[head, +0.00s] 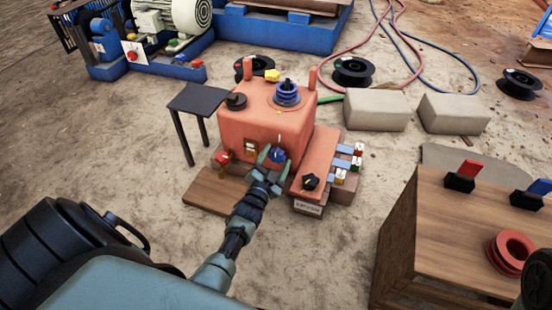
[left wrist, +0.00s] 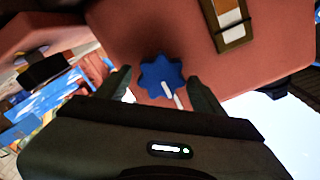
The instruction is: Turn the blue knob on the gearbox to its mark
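The blue knob (head: 277,155) is on the front face of the orange-red gearbox (head: 262,122). It also shows in the left wrist view (left wrist: 158,75) as a lobed blue disc with a white pointer line. A pale mark line (left wrist: 178,101) on the housing lies close to the pointer's end; I cannot tell whether they line up exactly. A pale mark shows above the knob in the head view. My left gripper (head: 272,165) is open, one finger on each side of the knob, with visible gaps in the left wrist view (left wrist: 160,88). My right gripper is not in view.
A red knob (head: 222,158) and a small framed plate (head: 250,146) are left of the blue knob. A black knob (head: 311,181) sits on the lower box at right. A dark stand (head: 197,99) is at left, a wooden cabinet (head: 455,230) at right.

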